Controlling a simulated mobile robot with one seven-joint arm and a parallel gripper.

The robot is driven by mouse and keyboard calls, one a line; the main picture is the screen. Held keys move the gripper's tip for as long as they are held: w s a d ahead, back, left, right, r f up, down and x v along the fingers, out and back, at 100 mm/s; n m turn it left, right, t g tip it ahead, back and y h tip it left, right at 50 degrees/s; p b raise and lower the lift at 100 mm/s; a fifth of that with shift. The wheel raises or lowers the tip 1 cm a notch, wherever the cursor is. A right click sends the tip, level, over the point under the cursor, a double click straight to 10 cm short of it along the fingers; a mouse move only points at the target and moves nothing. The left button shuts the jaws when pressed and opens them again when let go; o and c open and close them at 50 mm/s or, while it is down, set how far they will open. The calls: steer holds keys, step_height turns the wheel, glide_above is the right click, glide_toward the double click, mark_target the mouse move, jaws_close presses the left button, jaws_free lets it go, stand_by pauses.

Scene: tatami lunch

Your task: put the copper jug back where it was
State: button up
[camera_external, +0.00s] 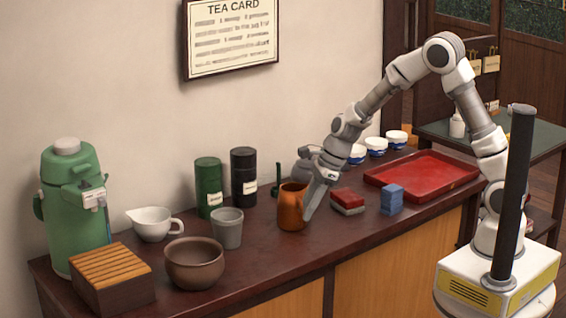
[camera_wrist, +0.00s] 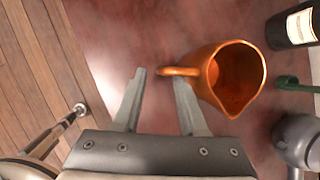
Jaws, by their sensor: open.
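The copper jug (camera_external: 292,207) stands upright on the dark counter, in front of the dark canister. In the wrist view the jug (camera_wrist: 257,75) is seen from above, with its mouth open and its handle pointing left toward my fingers. My gripper (camera_external: 309,212) is low at the jug's right side, tilted downward. In the wrist view my gripper (camera_wrist: 160,75) is open. The handle's outer end shows between the two fingertips, and the right finger is close to the jug. I cannot tell whether a finger touches the handle.
A grey cup (camera_external: 227,229) and a brown bowl (camera_external: 194,262) stand left of the jug. A red-and-grey block pair (camera_external: 347,201), a blue block (camera_external: 391,199) and a red tray (camera_external: 372,182) lie to the right. A green canister (camera_external: 208,187) and dark canister (camera_external: 244,178) stand behind.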

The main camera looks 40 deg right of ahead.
steer(key=s+d+r+n+p, duration=0.2)
steer(key=s+d+r, duration=0.15)
steer(key=r, duration=0.45)
steer(key=s+d+r+n+p, duration=0.2)
steer(key=d+r+n, duration=0.15)
steer(key=r, duration=0.35)
steer(key=s+d+r+n+t+h, duration=0.1)
steer(key=s+d+r+n+h, duration=0.1)
steer(key=s+d+r+n, duration=0.2)
steer(key=s+d+r+n+t+h, duration=0.2)
steer(key=s+d+r+n, duration=0.2)
steer(key=s+d+n, duration=0.6)
steer(key=s+n, duration=0.3)
steer(key=s, duration=0.1)
steer(key=shift+s+d, duration=0.15)
steer(key=shift+d, duration=0.25)
steer(key=shift+r+n, duration=0.1)
steer(key=shift+n, duration=0.15)
step_height(320, 180, up, 13)
steer(key=p, duration=1.2)
